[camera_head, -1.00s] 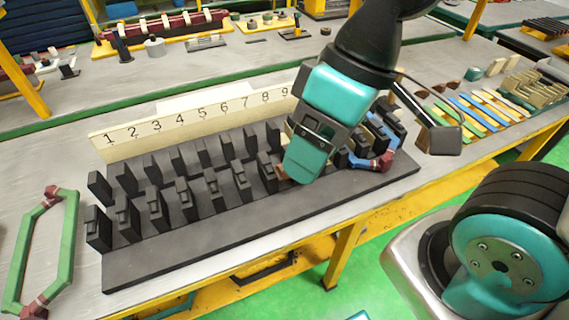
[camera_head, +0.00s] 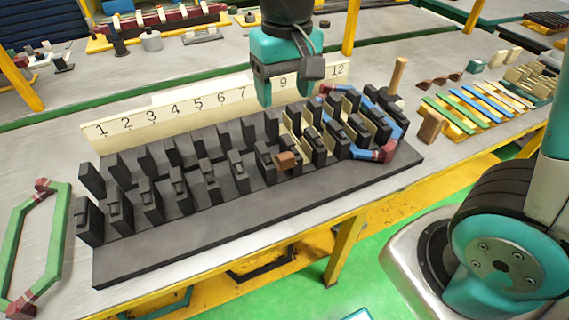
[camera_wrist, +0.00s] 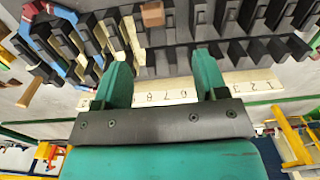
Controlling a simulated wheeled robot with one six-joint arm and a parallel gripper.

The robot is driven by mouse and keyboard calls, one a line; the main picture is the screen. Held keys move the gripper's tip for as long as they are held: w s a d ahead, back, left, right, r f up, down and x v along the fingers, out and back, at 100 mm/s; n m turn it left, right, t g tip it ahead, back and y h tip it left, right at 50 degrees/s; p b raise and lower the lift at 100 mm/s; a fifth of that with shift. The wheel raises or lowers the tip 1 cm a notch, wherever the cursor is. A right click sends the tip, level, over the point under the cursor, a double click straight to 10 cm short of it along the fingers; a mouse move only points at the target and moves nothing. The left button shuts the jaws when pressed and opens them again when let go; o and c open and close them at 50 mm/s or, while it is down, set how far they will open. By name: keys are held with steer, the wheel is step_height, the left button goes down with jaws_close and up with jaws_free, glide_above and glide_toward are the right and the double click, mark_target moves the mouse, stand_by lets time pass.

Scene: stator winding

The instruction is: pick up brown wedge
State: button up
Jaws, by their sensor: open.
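A small brown wedge (camera_head: 285,160) sits among the black posts of the fixture, near the front row; it also shows in the wrist view (camera_wrist: 152,14) at the top. More brown wedges (camera_head: 440,80) lie in a short row on the table at the right. My gripper (camera_head: 285,92) is raised above the back of the fixture, near the number strip. In the wrist view its two teal fingers (camera_wrist: 162,82) are spread apart with nothing between them.
The black fixture (camera_head: 200,243) carries rows of posts, with a blue coil (camera_head: 398,122) at its right end. The number strip (camera_head: 160,118) stands behind. A green coil (camera_head: 10,245) lies left. Coloured strips (camera_head: 470,108) and a wooden block (camera_head: 430,125) are right.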

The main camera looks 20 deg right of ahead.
steer(key=p, duration=0.1)
glide_above(287, 157)
steer(key=shift+m, duration=0.3)
steer(key=f, duration=1.2)
steer(key=shift+a+f, duration=0.25)
steer(key=shift+a, duration=0.15)
steer(key=shift+d+f+p, duration=0.2)
steer(key=shift+f+p, duration=0.25)
steer(key=shift+f, duration=0.95)
steer(key=shift+d+f+p, duration=0.2)
steer(key=shift+f+p, duration=0.25)
steer(key=shift+f, duration=0.9)
steer(key=c, duration=1)
step_height(287, 157, up, 20)
steer(key=shift+r+b, duration=0.1)
steer(key=shift+b, duration=0.7)
